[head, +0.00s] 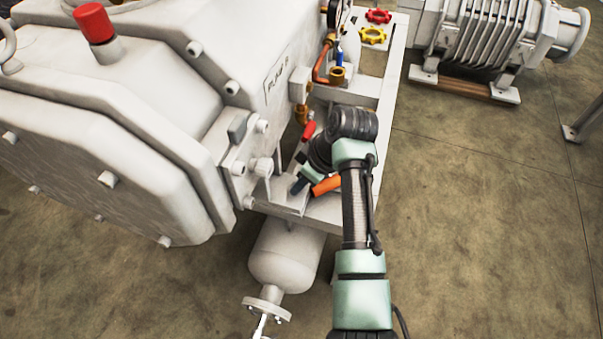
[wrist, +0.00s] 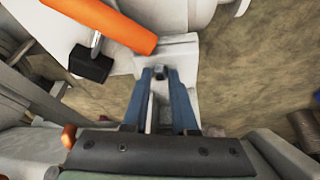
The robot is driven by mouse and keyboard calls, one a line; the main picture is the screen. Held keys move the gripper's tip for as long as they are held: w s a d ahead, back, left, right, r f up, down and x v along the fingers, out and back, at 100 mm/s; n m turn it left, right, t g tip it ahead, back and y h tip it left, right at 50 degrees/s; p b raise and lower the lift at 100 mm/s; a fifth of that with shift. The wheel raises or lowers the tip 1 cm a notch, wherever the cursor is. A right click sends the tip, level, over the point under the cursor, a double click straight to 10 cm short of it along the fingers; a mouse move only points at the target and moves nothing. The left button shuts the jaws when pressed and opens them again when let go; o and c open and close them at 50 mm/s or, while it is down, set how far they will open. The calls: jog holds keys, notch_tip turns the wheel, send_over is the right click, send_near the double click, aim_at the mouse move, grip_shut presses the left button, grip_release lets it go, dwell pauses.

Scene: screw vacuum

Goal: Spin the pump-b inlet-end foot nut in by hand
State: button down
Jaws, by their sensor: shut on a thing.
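The large pale pump (head: 170,90), with a partly legible label on its side, fills the left of the head view. My gripper (head: 298,187) points down at the frame beside its near end. In the wrist view, two blue fingers (wrist: 160,73) close around a small dark nut (wrist: 160,71) at the foot on the pale frame (wrist: 175,50). The fingers appear to touch it from both sides. The nut's thread and seat are hidden. In the head view my wrist and the fingers hide the nut.
An orange bar (head: 326,185) lies close beside my gripper; in the wrist view it (wrist: 105,18) sits near a black block (wrist: 90,64). A red-handled part (head: 309,130) and copper pipes (head: 320,68) stand behind. A pale vessel (head: 287,258) hangs below.

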jog(key=c, duration=0.7)
grip_release()
jog(key=p+v, duration=0.5)
jog(key=v, duration=0.8)
jog(key=shift+p, duration=0.35)
